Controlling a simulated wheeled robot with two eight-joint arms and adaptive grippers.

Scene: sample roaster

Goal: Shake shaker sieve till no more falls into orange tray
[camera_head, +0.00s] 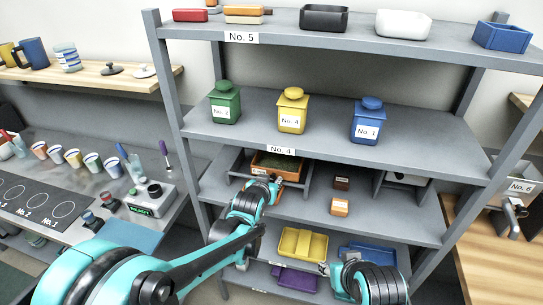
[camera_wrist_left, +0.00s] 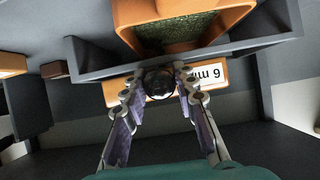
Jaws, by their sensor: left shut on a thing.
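The shaker sieve (camera_head: 283,160) is an orange, open-topped box with green contents, set in a grey frame on the shelf marked No. 4. In the left wrist view the sieve (camera_wrist_left: 205,38) fills the top, above an orange front piece (camera_wrist_left: 207,76) labelled "6 mm". My left gripper (camera_head: 274,184) is at the front of the sieve. In the wrist view its fingers (camera_wrist_left: 160,82) are closed around a round dark knob (camera_wrist_left: 160,80) by that label.
A yellow tray (camera_head: 302,243), a purple tray (camera_head: 294,279) and a blue tray (camera_head: 362,253) lie lower down. Green, yellow and blue jars (camera_head: 367,122) stand on the shelf above. Shelf posts flank the arms.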

